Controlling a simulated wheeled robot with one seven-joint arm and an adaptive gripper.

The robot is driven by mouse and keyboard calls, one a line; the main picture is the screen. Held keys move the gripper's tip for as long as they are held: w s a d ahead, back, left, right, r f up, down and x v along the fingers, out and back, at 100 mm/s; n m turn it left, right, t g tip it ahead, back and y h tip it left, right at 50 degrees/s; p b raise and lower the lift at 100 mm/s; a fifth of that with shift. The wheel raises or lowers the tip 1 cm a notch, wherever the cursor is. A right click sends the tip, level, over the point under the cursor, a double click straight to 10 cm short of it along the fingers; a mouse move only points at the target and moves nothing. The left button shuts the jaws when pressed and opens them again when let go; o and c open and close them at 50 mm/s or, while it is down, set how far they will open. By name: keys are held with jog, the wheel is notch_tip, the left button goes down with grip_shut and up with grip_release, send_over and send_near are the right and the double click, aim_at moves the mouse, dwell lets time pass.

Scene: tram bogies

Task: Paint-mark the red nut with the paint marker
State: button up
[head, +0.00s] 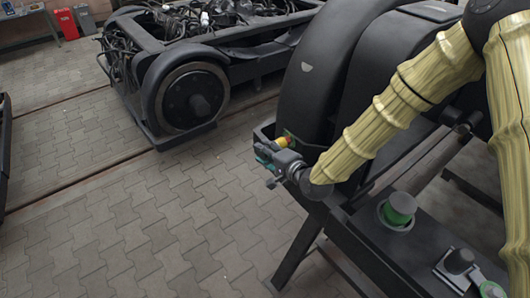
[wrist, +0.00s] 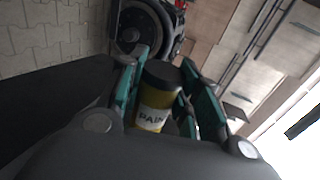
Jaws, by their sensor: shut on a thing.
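My gripper (head: 266,158) is at the left end of the dark bogie frame, beside the big black wheel cover in the head view. In the wrist view its teal-padded fingers (wrist: 160,80) are shut on the paint marker (wrist: 153,104). The marker is a yellow cylinder with a dark end and a white label reading "PAIN". A small yellow and orange part of the marker (head: 281,142) shows above the fingers in the head view. I cannot make out the red nut in either view.
Another bogie (head: 193,95) with cables stands at the back. A red box (head: 66,24) is at the far left. The paved floor (head: 150,220) at left is clear.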

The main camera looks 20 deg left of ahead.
jog(key=shift+w, duration=0.1)
jog(key=s+a, duration=0.3)
jog(key=s, duration=0.1)
jog(key=shift+s+a, duration=0.3)
jog(key=shift+s, duration=0.1)
dwell(0.3)
